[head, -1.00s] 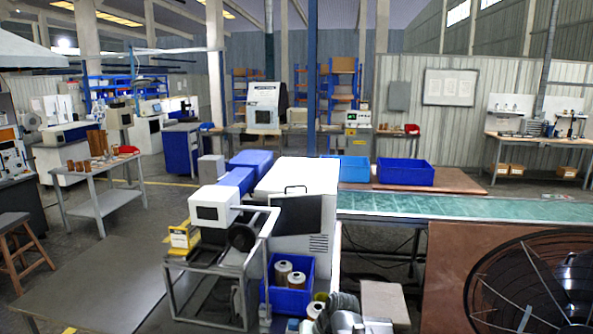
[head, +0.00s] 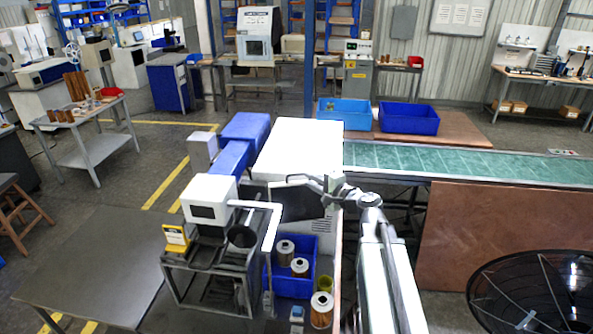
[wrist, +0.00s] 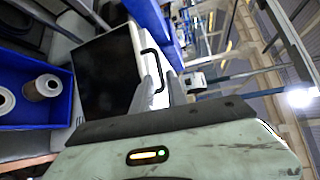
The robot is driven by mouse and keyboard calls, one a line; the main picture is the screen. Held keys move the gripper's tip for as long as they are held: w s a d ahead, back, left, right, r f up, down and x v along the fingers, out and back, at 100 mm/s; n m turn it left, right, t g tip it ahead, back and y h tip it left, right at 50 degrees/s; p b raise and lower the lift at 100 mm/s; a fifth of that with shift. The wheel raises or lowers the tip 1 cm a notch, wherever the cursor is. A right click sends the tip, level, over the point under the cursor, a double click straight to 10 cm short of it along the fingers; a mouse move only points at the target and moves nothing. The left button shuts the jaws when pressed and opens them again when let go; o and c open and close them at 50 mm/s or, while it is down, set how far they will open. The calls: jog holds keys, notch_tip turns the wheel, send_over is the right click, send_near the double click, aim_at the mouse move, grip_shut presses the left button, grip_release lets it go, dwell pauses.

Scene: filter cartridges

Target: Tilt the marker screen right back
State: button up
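The marker screen is a flat black panel (head: 297,206) on the front of the white cabinet (head: 298,150), partly hidden by my arm and the white bent post in the head view. In the wrist view the black screen (wrist: 103,76) fills the upper left, beside the white cabinet face with a black handle (wrist: 151,58). My gripper (head: 314,183) is at the upper right of the screen, by the cabinet's front edge. In the wrist view my gripper (wrist: 158,88) shows two grey fingers apart, with nothing seen between them but the white cabinet behind. I cannot tell whether it touches the screen.
A blue bin (head: 308,285) with filter cartridges stands below the screen, and another cartridge (head: 321,311) stands in front of it. The white marker head (head: 210,200) is at left. A green conveyor (head: 460,162) runs right. A large black fan (head: 535,295) stands at lower right.

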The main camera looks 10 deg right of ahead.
aim_at(298, 174)
jog(key=b+x, duration=0.1)
jog(key=x, duration=0.5)
jog(key=shift+w+f, duration=0.1)
jog(key=shift+w, duration=0.05)
jog(key=shift+w+a, duration=0.35)
jog(key=shift+w, duration=0.05)
jog(key=shift+s, duration=0.15)
grip_shut()
dwell(0.6)
